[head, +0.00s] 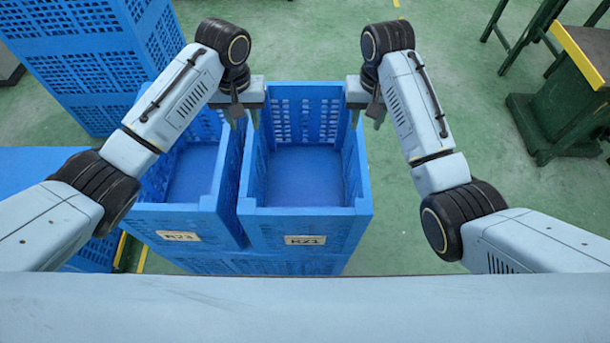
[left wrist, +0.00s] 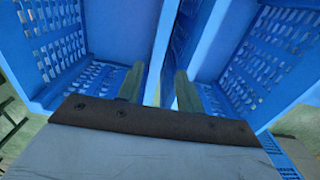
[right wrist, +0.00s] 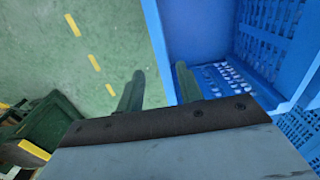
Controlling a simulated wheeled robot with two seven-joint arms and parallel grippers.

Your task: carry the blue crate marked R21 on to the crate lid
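The blue open-topped crate marked R21 (head: 290,222) stands at the middle of the head view, on top of another blue crate. My left gripper (head: 244,116) is open at its left wall. In the left wrist view the fingers (left wrist: 159,92) are apart, with the crate walls between them. My right gripper (head: 366,116) is open at the crate's right wall. Its fingers (right wrist: 160,88) show on either side of that wall in the right wrist view. A flat blue surface (head: 35,163), perhaps the crate lid, lies at the left, partly hidden by my left arm.
A second labelled blue crate (head: 165,215) stands right against the left side of R21. A tall blue crate stack (head: 75,60) rises at the back left. A green stand with a yellow edge (head: 575,100) is at the right. Green floor (head: 300,35) is clear behind.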

